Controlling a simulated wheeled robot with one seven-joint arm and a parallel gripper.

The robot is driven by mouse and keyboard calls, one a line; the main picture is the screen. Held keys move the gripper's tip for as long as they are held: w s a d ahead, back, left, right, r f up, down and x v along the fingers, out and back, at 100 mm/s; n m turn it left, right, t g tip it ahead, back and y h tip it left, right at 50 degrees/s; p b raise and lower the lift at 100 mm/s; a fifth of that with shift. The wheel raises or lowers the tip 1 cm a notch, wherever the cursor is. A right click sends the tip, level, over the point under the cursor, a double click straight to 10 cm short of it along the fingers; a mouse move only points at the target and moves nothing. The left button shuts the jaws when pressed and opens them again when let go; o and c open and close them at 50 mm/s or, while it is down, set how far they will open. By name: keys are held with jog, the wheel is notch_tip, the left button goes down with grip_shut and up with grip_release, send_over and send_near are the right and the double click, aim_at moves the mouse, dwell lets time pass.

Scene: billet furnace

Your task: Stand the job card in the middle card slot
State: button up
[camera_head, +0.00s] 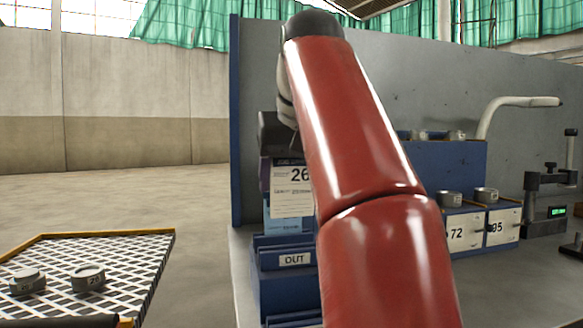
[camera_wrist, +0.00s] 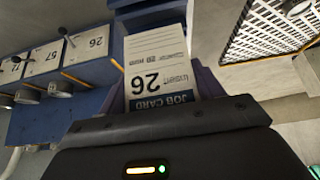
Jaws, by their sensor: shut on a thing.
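The job card (camera_head: 291,190) is a white sheet with a dark header and the number 26. My gripper (camera_head: 280,162), partly hidden behind my red arm, is shut on its upper part. In the wrist view the job card (camera_wrist: 158,55) shows upside down between the fingers, with "JOB CARD" nearest the gripper. The blue card rack (camera_head: 268,285) stands below the card, with a tier labelled OUT and another edge lower down. The card's lower edge is above the OUT label. I cannot tell whether it is inside a slot. My arm hides the rack's right side.
Blue bins with white number plates (camera_head: 465,231) and round metal pieces stand at right, beside a gauge with a green display (camera_head: 557,212). A grey panel (camera_head: 262,60) rises behind. A yellow-edged mesh tray (camera_head: 130,255) holding round pieces is at left, with open floor beyond.

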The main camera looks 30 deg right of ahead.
aim_at(293, 211)
jog(key=shift+f, duration=1.65)
jog(key=shift+f+b, duration=1.55)
jog(key=shift+f, duration=0.5)
jog(key=o, duration=1)
jog(key=p+v, duration=0.2)
jog(key=v, duration=0.4)
jog(key=shift+s+r, duration=0.1)
jog(key=shift+r, duration=0.25)
jog(key=shift+s+a+r+p, duration=0.1)
jog(key=shift+s+r+p, duration=0.25)
jog(key=shift+s+r, duration=0.1)
jog(key=shift+w, duration=0.1)
